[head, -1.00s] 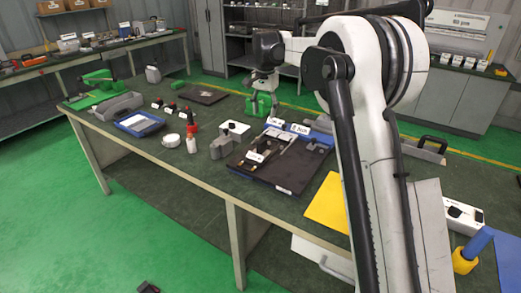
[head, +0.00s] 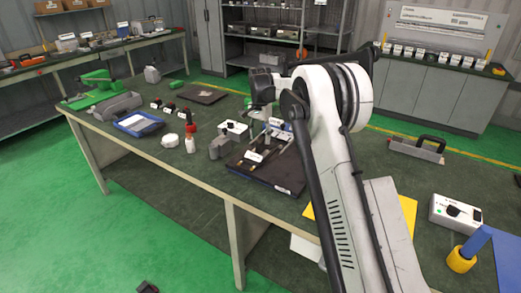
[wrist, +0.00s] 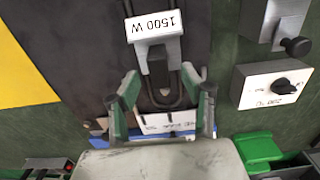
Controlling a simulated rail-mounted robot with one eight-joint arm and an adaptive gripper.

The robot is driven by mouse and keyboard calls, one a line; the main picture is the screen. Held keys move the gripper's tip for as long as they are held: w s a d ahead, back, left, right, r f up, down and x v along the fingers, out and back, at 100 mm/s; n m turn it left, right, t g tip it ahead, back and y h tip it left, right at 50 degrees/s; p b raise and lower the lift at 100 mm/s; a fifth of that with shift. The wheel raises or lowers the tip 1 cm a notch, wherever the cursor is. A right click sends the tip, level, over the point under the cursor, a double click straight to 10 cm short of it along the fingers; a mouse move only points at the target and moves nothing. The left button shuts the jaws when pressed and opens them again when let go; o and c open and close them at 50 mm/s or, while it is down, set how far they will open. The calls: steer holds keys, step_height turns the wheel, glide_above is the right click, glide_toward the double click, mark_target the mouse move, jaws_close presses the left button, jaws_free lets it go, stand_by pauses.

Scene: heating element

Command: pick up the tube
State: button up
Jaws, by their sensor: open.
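A heating tube with a grey block and a "1500 W" label (wrist: 155,26) lies on the dark board in the wrist view. Its dark U-shaped rod (wrist: 178,92) runs from the block down between my fingers. My gripper (wrist: 160,76) is open, one finger on each side of the tube. I cannot tell whether either finger touches it. In the head view my gripper (head: 262,115) is low over the far part of the dark board (head: 258,174), partly hidden by my arm.
A white box with a black knob (wrist: 272,84) stands right of the board in the wrist view, with a green object (wrist: 258,149) below it. A yellow sheet (wrist: 22,72) lies at left. A blue tray (head: 138,124) and small bottle (head: 191,140) stand farther left on the bench.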

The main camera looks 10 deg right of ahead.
mark_target(260, 147)
steer(key=shift+f, duration=2.8)
jaws_close()
